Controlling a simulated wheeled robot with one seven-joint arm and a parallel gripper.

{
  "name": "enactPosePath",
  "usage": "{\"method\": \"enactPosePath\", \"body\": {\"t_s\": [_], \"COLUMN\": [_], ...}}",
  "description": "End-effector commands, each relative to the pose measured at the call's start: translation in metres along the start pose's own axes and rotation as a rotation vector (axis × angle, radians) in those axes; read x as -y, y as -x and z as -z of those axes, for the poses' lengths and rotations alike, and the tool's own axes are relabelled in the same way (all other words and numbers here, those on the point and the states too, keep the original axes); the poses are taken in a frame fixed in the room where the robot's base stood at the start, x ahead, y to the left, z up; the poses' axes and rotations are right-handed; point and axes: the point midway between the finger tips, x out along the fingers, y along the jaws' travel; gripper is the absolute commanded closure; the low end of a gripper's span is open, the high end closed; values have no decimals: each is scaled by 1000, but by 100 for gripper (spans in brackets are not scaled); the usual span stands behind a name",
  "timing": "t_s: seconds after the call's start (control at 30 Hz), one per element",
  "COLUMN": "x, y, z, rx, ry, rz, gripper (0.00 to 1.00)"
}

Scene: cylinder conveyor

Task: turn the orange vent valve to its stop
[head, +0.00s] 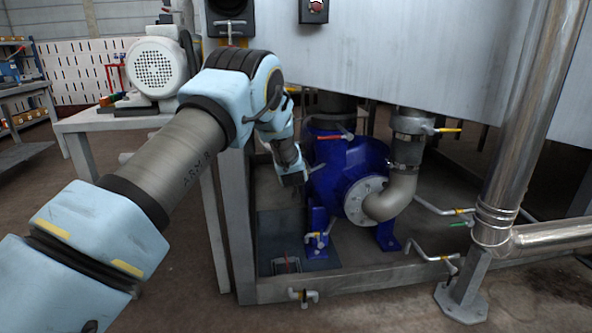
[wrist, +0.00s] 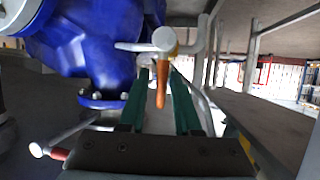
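The orange vent valve handle (wrist: 161,84) shows in the wrist view, pointing down the picture from a brass-coloured valve body (wrist: 164,39) on a pale grey pipe. My gripper (wrist: 160,78) is open, its two green fingers on either side of the handle in the picture. A gap shows on both sides; I cannot tell how deep the handle lies between the fingers. In the head view my gripper (head: 294,178) is beside the blue pump (head: 335,168), and I cannot make out the orange handle there.
In the wrist view the blue pump body (wrist: 95,45) is close on the left, and a red-tipped lever (wrist: 58,154) lies lower left. The head view shows a steel frame (head: 240,215), a red lever (head: 329,137), and several yellow-handled valves, one on the upper right pipe (head: 447,130).

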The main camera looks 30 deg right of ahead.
Motion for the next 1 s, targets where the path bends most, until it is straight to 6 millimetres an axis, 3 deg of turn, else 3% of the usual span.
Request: {"method": "enactPosePath", "body": {"t_s": [0.1, 0.47, 1.0], "x": [0, 1, 0], "y": [0, 6, 96], "z": [0, 1, 2], "rx": [-1, 0, 0], "ry": [1, 2, 1], "rz": [1, 1, 0], "gripper": [53, 53, 53]}}
